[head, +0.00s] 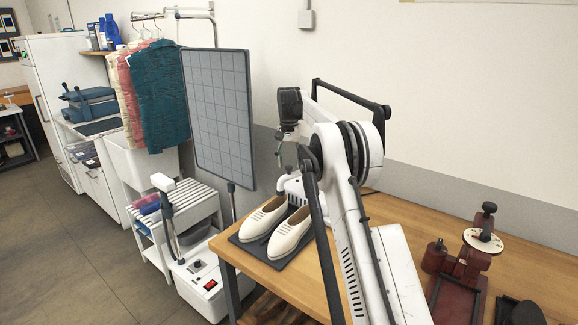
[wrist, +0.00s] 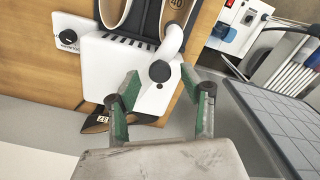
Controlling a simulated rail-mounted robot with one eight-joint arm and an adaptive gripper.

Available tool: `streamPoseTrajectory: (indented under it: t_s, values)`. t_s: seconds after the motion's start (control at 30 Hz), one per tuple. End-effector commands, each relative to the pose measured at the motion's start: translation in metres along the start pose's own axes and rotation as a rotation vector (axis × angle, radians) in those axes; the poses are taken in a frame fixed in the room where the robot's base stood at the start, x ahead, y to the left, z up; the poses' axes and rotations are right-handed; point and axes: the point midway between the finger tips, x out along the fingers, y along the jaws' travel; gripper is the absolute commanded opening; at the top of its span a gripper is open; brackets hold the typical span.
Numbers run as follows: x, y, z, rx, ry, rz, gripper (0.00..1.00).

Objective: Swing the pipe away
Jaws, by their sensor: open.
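The white curved pipe (wrist: 174,40) rises from a white boxy unit (wrist: 115,62) behind the shoes. A dark round cap (wrist: 159,71) shows at its near end. In the head view the unit (head: 293,187) is small and partly hidden by my arm. My gripper (wrist: 160,84) has green fingers spread apart, one on each side of the pipe's capped end in the wrist view. I cannot tell whether they touch it. In the head view my gripper (head: 280,158) hangs just above the unit. A pair of cream shoes (head: 290,232) stands in front of it.
The shoes stand on a dark mat (head: 277,262) on the wooden table (head: 390,207). A grey gridded panel (head: 218,120) stands upright to the left, close to my gripper. A dark red clamp device (head: 470,262) stands at the right. Bare wall lies behind.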

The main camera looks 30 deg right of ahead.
Motion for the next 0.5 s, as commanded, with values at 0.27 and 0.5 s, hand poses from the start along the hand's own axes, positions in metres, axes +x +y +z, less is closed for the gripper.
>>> streamPoseTrajectory:
  t_s: [0.27, 0.5]
  values:
    - [0.015, 0.000, 0.000, 0.000, 0.000, 0.000, 0.42]
    - [0.015, 0.000, 0.000, 0.000, 0.000, 0.000, 0.40]
